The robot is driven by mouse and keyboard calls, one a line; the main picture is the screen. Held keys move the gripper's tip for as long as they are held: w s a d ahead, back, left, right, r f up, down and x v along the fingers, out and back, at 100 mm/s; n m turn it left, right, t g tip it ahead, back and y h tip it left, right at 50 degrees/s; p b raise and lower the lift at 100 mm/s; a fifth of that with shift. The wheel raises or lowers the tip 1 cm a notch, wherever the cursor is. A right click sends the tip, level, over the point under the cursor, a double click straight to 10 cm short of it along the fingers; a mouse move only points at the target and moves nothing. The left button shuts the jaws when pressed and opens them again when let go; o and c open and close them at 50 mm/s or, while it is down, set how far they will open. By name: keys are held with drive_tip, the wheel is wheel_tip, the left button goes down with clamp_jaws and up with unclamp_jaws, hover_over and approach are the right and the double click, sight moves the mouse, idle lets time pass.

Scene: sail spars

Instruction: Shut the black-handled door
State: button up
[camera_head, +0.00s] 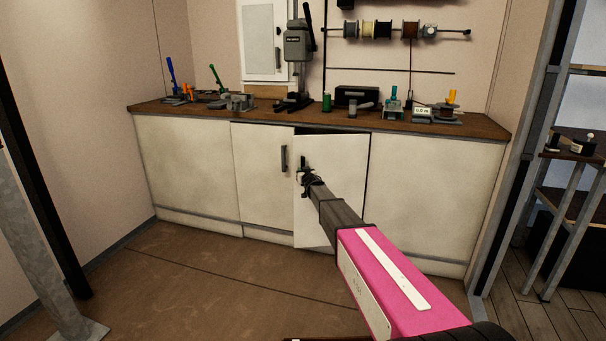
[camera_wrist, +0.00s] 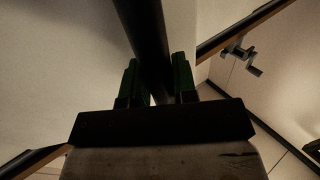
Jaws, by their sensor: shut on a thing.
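The door (camera_head: 341,180) in the middle of the white cabinet stands ajar, with a dark gap along its top under the worktop. My gripper (camera_head: 305,174) is at this door's left edge, in front of its handle, and mostly hides it there. In the wrist view, a black bar handle (camera_wrist: 148,35) runs between the two green fingers of my gripper (camera_wrist: 159,82), which is shut on it. The pale door face shows beside it.
The neighbouring left door (camera_head: 262,180) looks closed and has its own dark handle (camera_head: 284,158). The worktop (camera_head: 218,113) above carries a drill press (camera_head: 298,50) and several small tools. Brown floor (camera_head: 200,275) in front of the cabinet is clear.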

drive_tip(key=shift+o, duration=0.5)
drive_tip(key=w, duration=0.5)
drive_tip(key=shift+d, duration=0.1)
drive_tip(key=shift+d+x, duration=0.15)
drive_tip(key=shift+x, duration=0.85)
drive_tip(key=shift+d+x, duration=0.2)
drive_tip(key=shift+x, duration=0.8)
drive_tip(key=shift+c, duration=0.5)
drive_tip(key=o, duration=1)
drive_tip(key=shift+d, duration=0.1)
drive_tip(key=shift+c, duration=0.2)
drive_tip(key=shift+a, duration=0.25)
